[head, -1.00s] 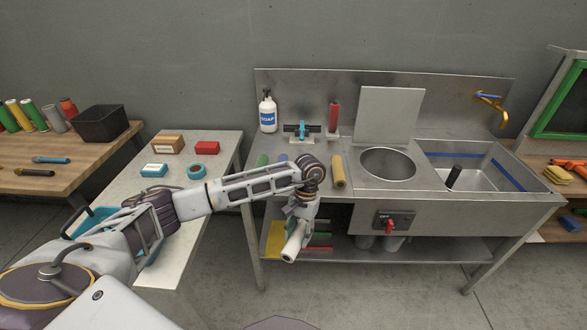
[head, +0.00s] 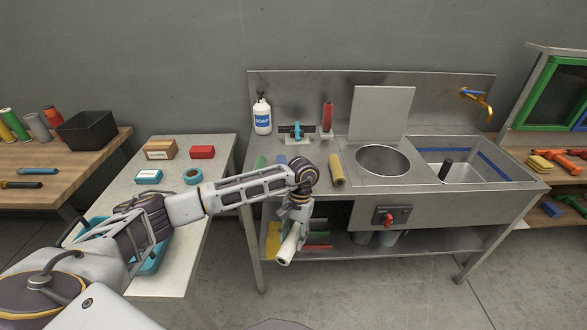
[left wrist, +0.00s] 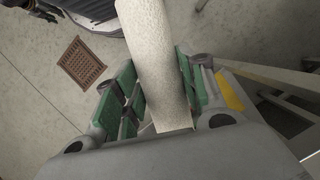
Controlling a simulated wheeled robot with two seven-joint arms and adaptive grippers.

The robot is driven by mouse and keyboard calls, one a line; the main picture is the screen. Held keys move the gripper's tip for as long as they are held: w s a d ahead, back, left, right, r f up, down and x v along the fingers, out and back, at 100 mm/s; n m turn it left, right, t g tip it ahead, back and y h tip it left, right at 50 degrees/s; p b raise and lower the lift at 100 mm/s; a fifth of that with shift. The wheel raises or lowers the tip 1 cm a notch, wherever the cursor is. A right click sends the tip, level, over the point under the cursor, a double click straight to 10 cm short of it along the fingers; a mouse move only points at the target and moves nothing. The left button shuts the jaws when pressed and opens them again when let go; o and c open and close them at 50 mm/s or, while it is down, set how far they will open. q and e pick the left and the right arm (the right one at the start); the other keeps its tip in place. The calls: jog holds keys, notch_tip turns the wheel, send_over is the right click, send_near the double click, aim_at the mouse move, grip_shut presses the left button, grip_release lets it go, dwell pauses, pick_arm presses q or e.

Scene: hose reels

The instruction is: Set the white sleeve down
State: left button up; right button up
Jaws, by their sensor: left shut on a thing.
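The white sleeve (head: 288,248) is a pale cylinder held in my left gripper (head: 297,231), in front of the sink bench. In the left wrist view the sleeve (left wrist: 157,60) lies between the green-padded fingers of the gripper (left wrist: 155,90), which are shut on it. It is tilted in the head view and hangs clear of the bench top, in front of the lower shelf. Part of it is hidden by the fingers. My right gripper is not in view.
The steel sink bench (head: 350,212) carries a yellow sleeve (head: 337,170), a soap bottle (head: 262,116) and a round basin (head: 383,160). A side table (head: 187,245) at left holds small boxes, a blue tape roll (head: 193,176) and a blue tray (head: 152,258). A wooden bench (head: 75,150) stands beyond.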

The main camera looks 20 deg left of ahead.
pick_arm(q)
jog(key=shift+s+f, duration=0.65)
jog(key=shift+s+a+f+p, duration=0.2)
jog(key=shift+s+f+p, duration=0.2)
jog(key=shift+s+f, duration=0.4)
jog(key=s+a+f+p, duration=0.2)
jog(key=s+f, duration=0.1)
jog(key=s, duration=0.4)
notch_tip(320, 180, up, 19)
jog(key=n+t+h+p, duration=0.3)
jog(key=n+p, duration=0.1)
jog(key=n, duration=1.3)
send_over(288, 249)
jog(key=s+d, duration=0.3)
jog(key=s, duration=0.3)
jog(key=shift+s+a+f+n, duration=0.1)
jog(key=shift+s+a+n, duration=0.1)
jog(key=shift+n, duration=0.2)
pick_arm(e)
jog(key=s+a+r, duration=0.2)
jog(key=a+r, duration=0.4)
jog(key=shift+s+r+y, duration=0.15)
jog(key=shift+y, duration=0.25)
